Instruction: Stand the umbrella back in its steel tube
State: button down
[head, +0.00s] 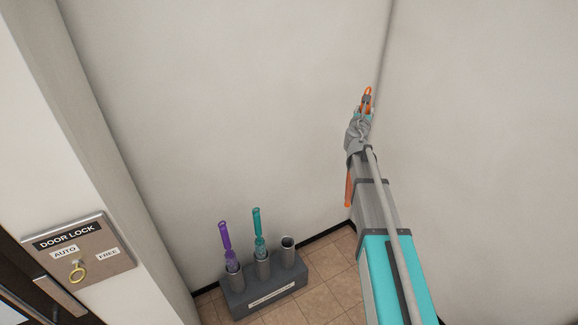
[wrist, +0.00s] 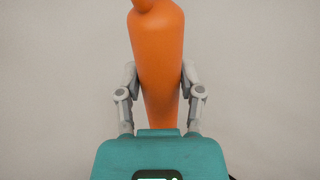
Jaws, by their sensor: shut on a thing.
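The orange umbrella (wrist: 158,60) is between the fingers of my gripper (wrist: 158,90) in the wrist view, and the gripper is shut on it. In the head view my gripper (head: 362,112) is raised near the room corner. The umbrella's orange handle (head: 367,96) shows above it and more orange (head: 348,188) shows below, beside my arm, so it hangs roughly upright. A steel tube (head: 288,250) at the right end of the floor stand is empty. The umbrella is well above and to the right of this tube. Its lower tip is partly hidden.
The dark stand (head: 266,296) sits on the tiled floor by the wall. A purple umbrella (head: 225,236) and a teal umbrella (head: 257,222) stand in its other tubes. A door lock panel (head: 78,255) is on the left. Walls meet in a corner behind my gripper.

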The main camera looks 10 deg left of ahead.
jog(key=shift+d, duration=0.15)
jog(key=shift+f, duration=0.1)
jog(key=shift+a+f+b, duration=0.3)
jog(key=shift+f+b, duration=0.15)
jog(key=shift+b, duration=0.15)
jog(key=w+a+f+n+y+b, duration=0.2)
jog(key=a+f+n+y+b, duration=0.2)
jog(key=a+f+b, duration=2.3)
jog(key=shift+w+f+y+b, duration=0.2)
jog(key=shift+f+y+b, duration=0.65)
jog(key=shift+y, duration=0.65)
